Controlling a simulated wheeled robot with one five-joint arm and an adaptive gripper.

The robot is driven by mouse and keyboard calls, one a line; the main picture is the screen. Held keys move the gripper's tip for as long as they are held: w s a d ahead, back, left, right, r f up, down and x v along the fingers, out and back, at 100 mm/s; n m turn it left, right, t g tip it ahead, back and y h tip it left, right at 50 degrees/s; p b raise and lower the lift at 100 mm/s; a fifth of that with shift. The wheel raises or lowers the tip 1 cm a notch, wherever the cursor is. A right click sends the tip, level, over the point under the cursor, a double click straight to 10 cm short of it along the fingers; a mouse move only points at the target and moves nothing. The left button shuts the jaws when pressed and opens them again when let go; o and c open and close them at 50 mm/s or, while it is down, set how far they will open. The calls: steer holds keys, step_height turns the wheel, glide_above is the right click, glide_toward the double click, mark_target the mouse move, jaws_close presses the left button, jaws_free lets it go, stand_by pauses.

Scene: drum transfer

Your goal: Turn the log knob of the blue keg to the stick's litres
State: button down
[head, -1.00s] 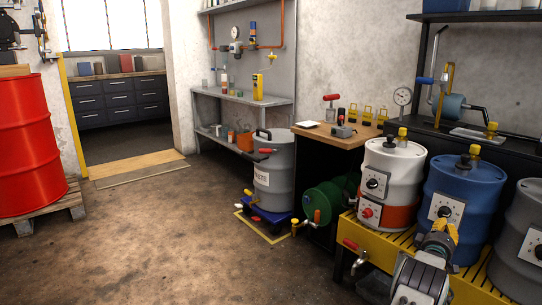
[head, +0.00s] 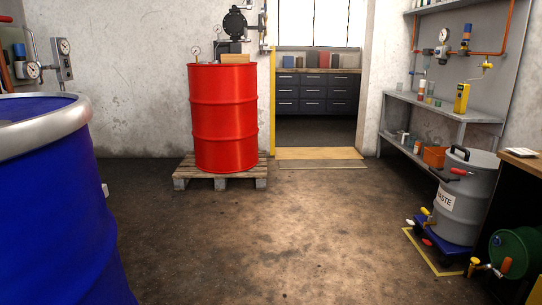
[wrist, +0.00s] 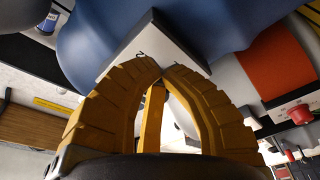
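The blue keg (wrist: 235,22) fills the top of the wrist view. Its white dial plate (wrist: 148,38) faces my gripper, with small dark marks near the fingertips. The log knob is not visible; the yellow fingers cover the plate's middle. My gripper (wrist: 163,72) has its curved fingers drawn close together at the plate. Whether they hold the knob is hidden. The keg, its knob and my gripper are outside the head view. I cannot make out the stick or its reading.
The white and orange keg (wrist: 275,60) with a red knob (wrist: 300,114) is beside the blue one. In the head view, a large blue drum (head: 55,210) stands near left, a red drum (head: 224,115) on a pallet, and a grey waste can (head: 466,200) at right. The middle floor is clear.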

steer(key=shift+w+r, duration=0.2)
steer(key=shift+r, duration=0.3)
steer(key=shift+s+f, duration=0.25)
steer(key=shift+f, duration=0.15)
stand_by(0.4)
steer(key=shift+s, duration=0.1)
